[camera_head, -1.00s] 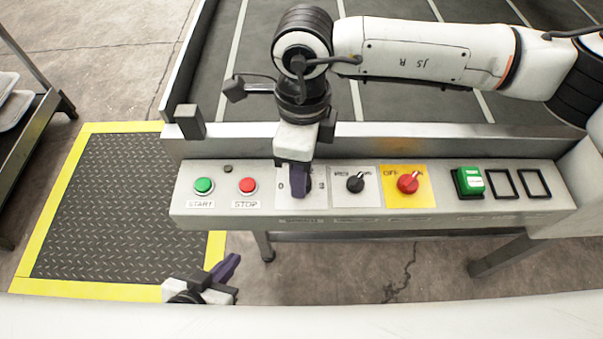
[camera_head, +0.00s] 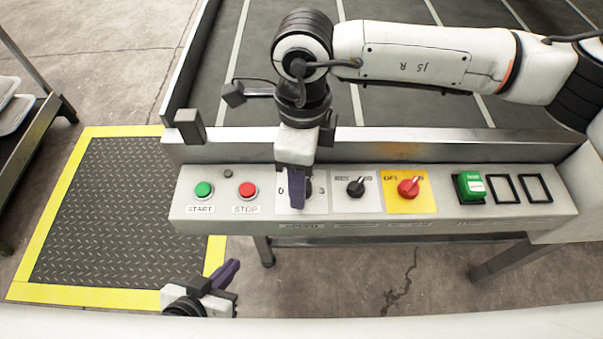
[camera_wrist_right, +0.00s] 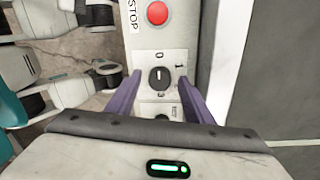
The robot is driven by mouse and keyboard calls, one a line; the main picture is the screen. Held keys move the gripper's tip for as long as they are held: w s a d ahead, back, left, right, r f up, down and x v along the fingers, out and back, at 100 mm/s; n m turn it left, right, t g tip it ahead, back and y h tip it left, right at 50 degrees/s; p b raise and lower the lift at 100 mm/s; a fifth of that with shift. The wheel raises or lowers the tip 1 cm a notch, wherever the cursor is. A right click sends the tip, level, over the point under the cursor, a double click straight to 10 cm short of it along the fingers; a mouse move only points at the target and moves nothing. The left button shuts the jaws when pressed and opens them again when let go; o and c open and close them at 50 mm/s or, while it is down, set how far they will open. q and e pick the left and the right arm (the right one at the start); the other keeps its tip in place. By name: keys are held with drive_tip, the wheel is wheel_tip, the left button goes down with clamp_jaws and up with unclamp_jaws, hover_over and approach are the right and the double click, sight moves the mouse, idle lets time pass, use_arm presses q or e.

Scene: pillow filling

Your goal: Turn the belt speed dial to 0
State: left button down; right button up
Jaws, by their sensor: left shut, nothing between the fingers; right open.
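The belt speed dial (camera_wrist_right: 159,78) is a round black knob on a white plate, with the marks 0, 1 and 3 visible around it in the right wrist view. In the head view this gripper (camera_head: 297,192) covers most of the dial. My left gripper (camera_head: 230,274) is shut and empty, low at the left, away from the panel.
The control panel (camera_head: 360,212) also carries a green start button (camera_head: 203,190), a red stop button (camera_head: 247,190), a black selector (camera_head: 356,187), a red switch (camera_head: 408,187) and a green rocker (camera_head: 469,187). The conveyor belt (camera_head: 400,100) lies behind.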

wheel_tip(320, 180, up, 10)
drive_tip(key=shift+w+p, duration=0.3)
drive_tip(key=shift+p, duration=0.05)
drive_tip(key=shift+r, duration=0.1)
idle(0.3)
